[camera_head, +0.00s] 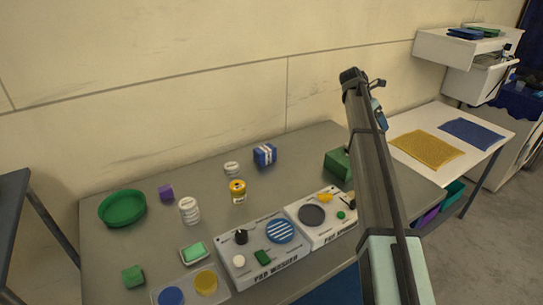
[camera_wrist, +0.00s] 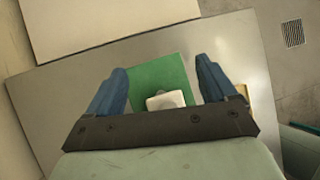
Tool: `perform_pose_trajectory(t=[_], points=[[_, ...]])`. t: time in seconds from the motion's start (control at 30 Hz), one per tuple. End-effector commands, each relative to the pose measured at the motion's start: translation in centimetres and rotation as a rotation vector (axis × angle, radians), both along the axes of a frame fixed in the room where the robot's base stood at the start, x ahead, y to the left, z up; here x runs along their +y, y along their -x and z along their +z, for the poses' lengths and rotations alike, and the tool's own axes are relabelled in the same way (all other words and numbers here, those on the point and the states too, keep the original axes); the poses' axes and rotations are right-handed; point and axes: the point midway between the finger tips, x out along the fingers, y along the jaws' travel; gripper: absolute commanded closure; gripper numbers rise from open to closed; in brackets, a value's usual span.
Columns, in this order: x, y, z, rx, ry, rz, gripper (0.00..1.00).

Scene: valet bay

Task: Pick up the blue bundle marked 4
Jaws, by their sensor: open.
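A blue block-like bundle with white bands (camera_head: 264,155) stands near the back of the grey table; no number is readable on it. Blue folded cloth (camera_head: 466,33) lies on the white wall shelf at upper right, also without a readable mark. My gripper (camera_wrist: 161,65) is open and empty in the wrist view, its blue fingers apart above a green block (camera_wrist: 160,77) with a small white piece at its near side. That seems to be the green block (camera_head: 338,162) beside my arm in the head view. No blue bundle shows in the wrist view.
The grey table (camera_head: 210,170) holds a green round tray (camera_head: 122,208), a white jar (camera_head: 189,210), a yellow jar (camera_head: 238,191) and two white control panels (camera_head: 268,254). A white table (camera_head: 408,118) at right bears a yellow mat (camera_head: 428,149) and a blue mat (camera_head: 472,134).

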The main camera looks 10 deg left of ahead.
Motion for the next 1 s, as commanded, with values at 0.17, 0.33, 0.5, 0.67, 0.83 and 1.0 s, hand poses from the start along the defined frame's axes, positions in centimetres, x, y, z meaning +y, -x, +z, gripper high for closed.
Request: perform_pose_trajectory(t=[0.17,0.33,0.5,0.67,0.83,1.0], points=[[11.4,-0.6,0.9,0.046,-0.086,0.146,0.15],[23.7,2.9,0.4,0.11,-0.297,0.171,0.15],[33.1,7.2,0.6,0.195,-0.468,0.161,0.15],[37.4,9.7,1.0,0.249,-0.545,0.154,0.15],[38.4,10.4,0.6,0.264,-0.564,0.151,0.15],[38.3,10.5,-1.3,0.266,-0.563,0.15,0.15]])
